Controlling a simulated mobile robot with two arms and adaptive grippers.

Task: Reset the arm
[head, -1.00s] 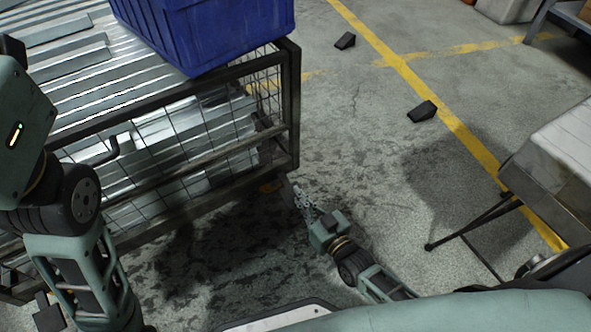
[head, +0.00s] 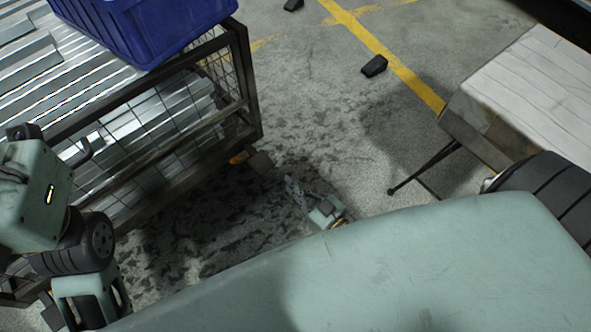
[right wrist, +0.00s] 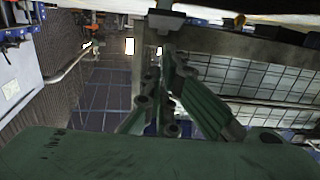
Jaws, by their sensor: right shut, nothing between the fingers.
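My right gripper (head: 295,190) shows small in the head view, low over the stained floor, to the right of the wire cage cart. Its fingers are shut with nothing between them. Most of my right arm is hidden behind a large pale green part of my own body across the bottom. In the right wrist view the linkage of the same gripper (right wrist: 168,100) stands at the middle. My left arm (head: 40,195) is folded at the left edge, in front of the cart; its gripper does not show.
The wire cage cart (head: 250,95) holds metal sheets (head: 105,85) at the left, with a blue crate (head: 160,30) on top. A pale-topped table (head: 530,85) stands at the right. A black wedge (head: 374,66) lies by the yellow line. Floor between cart and table is mostly clear.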

